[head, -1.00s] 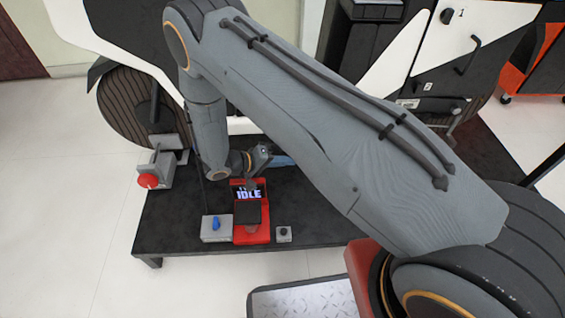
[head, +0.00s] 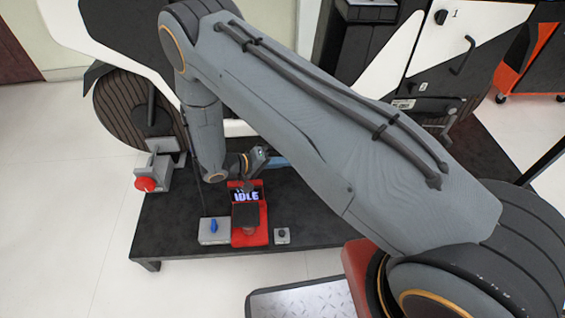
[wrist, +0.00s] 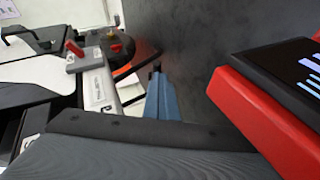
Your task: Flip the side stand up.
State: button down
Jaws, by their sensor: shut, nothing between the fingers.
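The white and black motorcycle (head: 130,32) stands behind the low dark bench (head: 165,225), largely hidden by my arm. I cannot make out the side stand in either view; my arm covers much of the machine's underside in the head view. My gripper (wrist: 156,72) shows in the wrist view as blue fingers with dark tips, closed together and empty. In the head view its blue fingers reach right, low over the bench, behind the red display unit, and their ends are hidden by my arm.
The red unit (head: 250,237) with a screen reading IDLE also fills the right of the wrist view (wrist: 265,120). Beside it are a grey box with a blue knob (head: 213,227) and a small button box (head: 282,236).

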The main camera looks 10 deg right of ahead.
jog(key=shift+s+d+f, duration=0.2)
jog(key=shift+s+d, duration=0.2)
jog(key=shift+d, duration=0.1)
notch_tip(320, 180, up, 10)
jog(key=a+p, duration=0.1)
jog(key=p, duration=0.1)
jog(key=shift+w+r+p, duration=0.2)
jog(key=shift+w+p, duration=0.1)
jog(key=shift+w, duration=0.05)
